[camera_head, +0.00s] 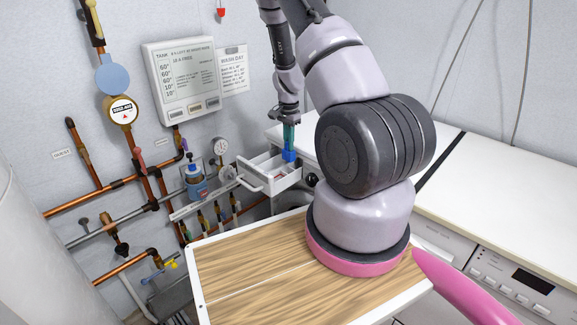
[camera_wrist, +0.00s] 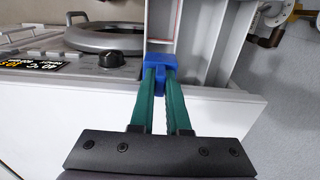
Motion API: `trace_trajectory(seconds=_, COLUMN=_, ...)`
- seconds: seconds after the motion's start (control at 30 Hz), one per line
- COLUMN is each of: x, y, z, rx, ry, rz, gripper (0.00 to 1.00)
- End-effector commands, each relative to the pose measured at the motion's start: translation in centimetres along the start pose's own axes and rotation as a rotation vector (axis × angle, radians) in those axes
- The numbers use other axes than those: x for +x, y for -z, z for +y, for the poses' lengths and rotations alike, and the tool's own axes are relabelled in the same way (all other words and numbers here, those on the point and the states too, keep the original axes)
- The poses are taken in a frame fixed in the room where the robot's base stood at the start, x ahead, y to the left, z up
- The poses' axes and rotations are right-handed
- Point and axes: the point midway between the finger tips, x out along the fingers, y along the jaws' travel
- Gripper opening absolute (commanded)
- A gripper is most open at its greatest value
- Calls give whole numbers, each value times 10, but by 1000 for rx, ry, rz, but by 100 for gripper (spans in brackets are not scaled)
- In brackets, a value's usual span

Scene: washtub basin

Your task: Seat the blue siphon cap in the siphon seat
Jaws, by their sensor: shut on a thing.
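The blue siphon cap (camera_wrist: 160,61) is held between the green fingertips of my gripper (camera_wrist: 160,75) in the wrist view. In the head view the cap (camera_head: 289,155) is a small blue piece at the end of my gripper (camera_head: 288,140), which points down. The cap is over or at an open white drawer (camera_head: 268,188) with compartments. I cannot tell whether it touches the drawer. The siphon seat cannot be made out for certain in either view.
A white panel (camera_head: 183,75) hangs on the wall. A wooden board (camera_head: 235,277) lies in front. A white worktop (camera_head: 500,205) is at right.

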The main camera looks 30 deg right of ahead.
Motion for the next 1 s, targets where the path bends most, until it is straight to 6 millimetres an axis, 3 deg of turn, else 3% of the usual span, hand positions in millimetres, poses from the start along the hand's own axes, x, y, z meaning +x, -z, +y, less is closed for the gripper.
trace_trajectory(seconds=0.1, x=29, y=0, z=1, rx=-1, ry=-3, rz=-1, gripper=0)
trace_trajectory(seconds=0.2, x=43, y=0, z=1, rx=-1, ry=-2, rz=0, gripper=0)
trace_trajectory(seconds=0.43, x=59, y=0, z=0, rx=-2, ry=-1, rz=0, gripper=0)
trace_trajectory(seconds=0.63, x=88, y=0, z=1, rx=-1, ry=-1, rz=-1, gripper=0)
trace_trajectory(seconds=1.0, x=93, y=0, z=0, rx=-3, ry=0, rz=0, gripper=0)
